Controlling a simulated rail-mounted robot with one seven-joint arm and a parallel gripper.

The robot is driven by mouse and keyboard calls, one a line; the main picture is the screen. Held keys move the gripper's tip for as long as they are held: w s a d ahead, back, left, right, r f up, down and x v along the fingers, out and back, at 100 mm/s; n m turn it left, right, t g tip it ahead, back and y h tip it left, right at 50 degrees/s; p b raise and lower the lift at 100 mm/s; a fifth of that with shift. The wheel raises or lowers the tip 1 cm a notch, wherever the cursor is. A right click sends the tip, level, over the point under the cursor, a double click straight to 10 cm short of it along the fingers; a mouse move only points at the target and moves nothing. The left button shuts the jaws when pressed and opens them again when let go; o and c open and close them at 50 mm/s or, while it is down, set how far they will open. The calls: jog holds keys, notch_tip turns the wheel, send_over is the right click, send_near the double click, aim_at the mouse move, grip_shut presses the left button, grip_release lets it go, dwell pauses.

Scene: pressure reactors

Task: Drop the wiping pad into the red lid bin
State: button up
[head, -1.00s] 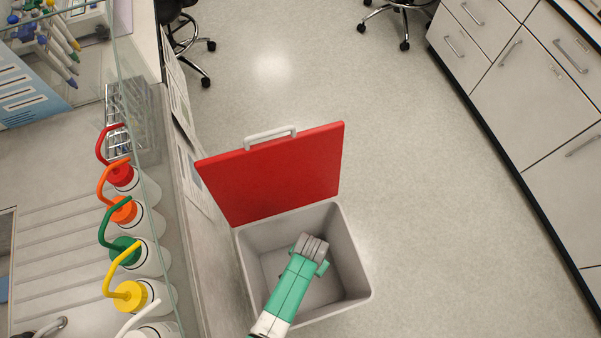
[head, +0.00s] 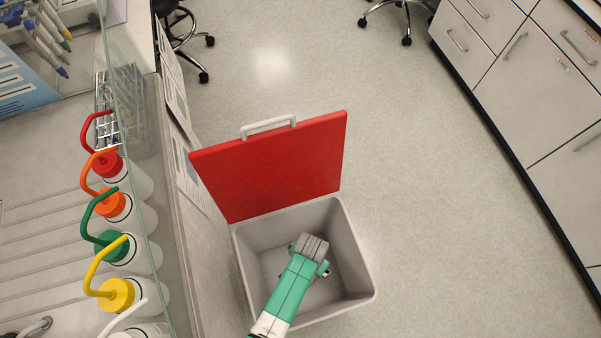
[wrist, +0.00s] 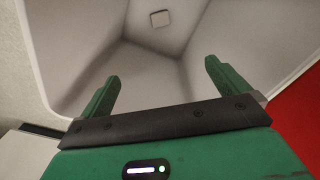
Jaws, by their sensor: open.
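The grey bin (head: 354,262) stands on the floor with its red lid (head: 270,168) raised and open. My gripper (head: 309,258) reaches down into the bin opening. In the wrist view its two green fingers (wrist: 161,70) are spread wide with nothing between them. A small pale square, which looks like the wiping pad (wrist: 160,18), shows inside the bin, apart from the fingers. I cannot tell whether it rests on the bin floor. The pad cannot be made out in the head view, where my arm covers part of the bin's inside.
A bench with a glass shield lies along the left, with capped wash bottles (head: 115,295) and a wire rack (head: 122,105). Drawer cabinets (head: 520,70) line the right. Wheeled chairs (head: 400,15) stand at the back. The floor right of the bin is clear.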

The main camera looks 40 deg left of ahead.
notch_tip(320, 180, up, 8)
jog(key=p, duration=0.3)
jog(key=shift+f, duration=0.25)
